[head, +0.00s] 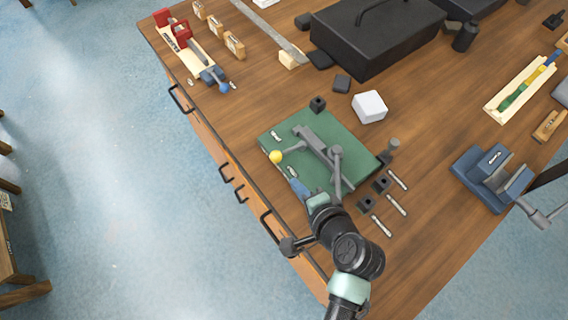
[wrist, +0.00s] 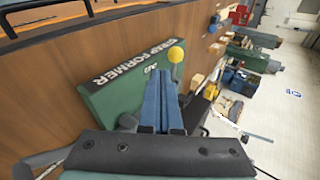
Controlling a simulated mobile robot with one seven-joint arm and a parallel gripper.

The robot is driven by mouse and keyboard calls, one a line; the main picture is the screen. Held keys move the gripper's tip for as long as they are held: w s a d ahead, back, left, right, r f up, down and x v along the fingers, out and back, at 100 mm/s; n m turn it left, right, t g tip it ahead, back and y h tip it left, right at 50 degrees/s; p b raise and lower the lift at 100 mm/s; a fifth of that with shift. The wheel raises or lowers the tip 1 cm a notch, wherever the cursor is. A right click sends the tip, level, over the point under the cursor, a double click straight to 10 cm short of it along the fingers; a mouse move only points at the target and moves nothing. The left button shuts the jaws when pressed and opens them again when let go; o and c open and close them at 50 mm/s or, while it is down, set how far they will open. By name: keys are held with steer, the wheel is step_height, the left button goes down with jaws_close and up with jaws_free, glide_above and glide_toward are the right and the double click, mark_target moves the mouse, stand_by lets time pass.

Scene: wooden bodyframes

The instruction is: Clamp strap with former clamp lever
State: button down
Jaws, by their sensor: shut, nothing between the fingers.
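The strap former (head: 335,128) is a green base plate with grey metal bars and levers on the wooden bench. Its lettered front edge (wrist: 118,62) shows in the wrist view. A lever with a yellow ball knob (head: 275,157) sticks out over the plate's left side; the knob (wrist: 176,54) also shows in the wrist view, just beyond the fingertips. My gripper (head: 294,184) has its blue fingers together, at the plate's near left edge, below the knob and apart from it in the picture. The fingers (wrist: 156,74) are empty. I cannot make out the strap.
Black blocks and pale strips (head: 397,205) lie right of the former. A white box (head: 369,106) and a black case (head: 375,35) stand behind it. A blue vise (head: 492,178) is at the right. Bare bench lies left of the former, with drawer handles (head: 240,193) along the edge.

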mark_target(279, 162)
steer(key=x, duration=0.2)
steer(key=r+p+x, duration=0.1)
steer(key=x, duration=0.2)
steer(key=w+x, duration=0.1)
steer(key=x, duration=0.1)
steer(key=shift+w+a, duration=0.15)
steer(key=shift+a, duration=0.15)
